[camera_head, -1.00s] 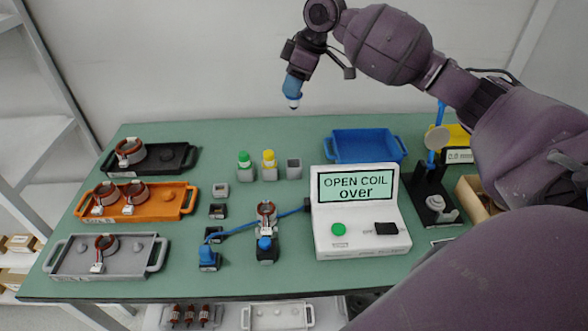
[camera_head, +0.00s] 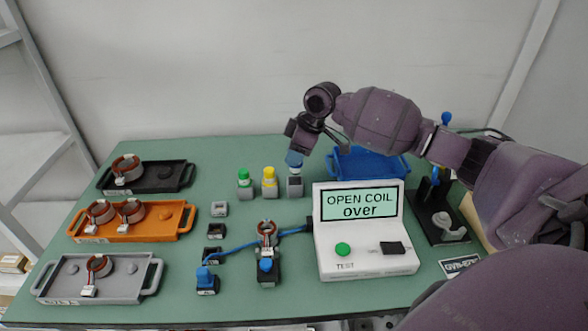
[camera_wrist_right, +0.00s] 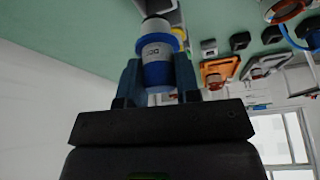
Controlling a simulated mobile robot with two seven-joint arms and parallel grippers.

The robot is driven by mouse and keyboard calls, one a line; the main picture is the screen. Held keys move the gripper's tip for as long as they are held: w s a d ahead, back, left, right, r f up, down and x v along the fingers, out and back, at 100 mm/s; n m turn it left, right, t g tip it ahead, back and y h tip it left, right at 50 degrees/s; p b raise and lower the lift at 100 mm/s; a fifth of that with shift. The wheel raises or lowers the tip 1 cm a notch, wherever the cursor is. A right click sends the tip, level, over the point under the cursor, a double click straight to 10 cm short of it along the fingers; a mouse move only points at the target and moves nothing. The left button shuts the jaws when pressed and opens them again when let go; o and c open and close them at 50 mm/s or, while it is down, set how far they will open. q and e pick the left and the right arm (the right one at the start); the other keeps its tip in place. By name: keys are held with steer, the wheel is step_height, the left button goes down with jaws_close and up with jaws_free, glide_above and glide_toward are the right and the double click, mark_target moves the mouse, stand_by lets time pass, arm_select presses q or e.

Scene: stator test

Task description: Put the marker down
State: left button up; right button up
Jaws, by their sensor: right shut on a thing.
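My right gripper (camera_head: 296,150) is shut on the blue marker (camera_head: 294,160), just above a grey square holder (camera_head: 295,183). The marker is upright and its lower end is at the holder's top; I cannot tell how far it is inside. In the right wrist view the marker (camera_wrist_right: 157,62) sits between the two fingers (camera_wrist_right: 157,80), its far end towards the holder. A green-capped marker (camera_head: 244,183) and a yellow-capped marker (camera_head: 269,181) stand in holders to the left. My left gripper is not in view.
A tester (camera_head: 362,265) reading "OPEN COIL over" stands front right of the holder. A blue tray (camera_head: 375,165) is behind my right arm. Black (camera_head: 176,178), orange (camera_head: 168,232) and grey (camera_head: 137,290) trays with coils line the left.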

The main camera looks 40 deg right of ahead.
mark_target(294, 171)
step_height(294, 171, down, 5)
steer(key=shift+r+b, duration=0.2)
steer(key=shift+b, duration=0.15)
steer(key=shift+f, duration=0.25)
steer(key=shift+f, duration=0.35)
steer(key=o, duration=0.9)
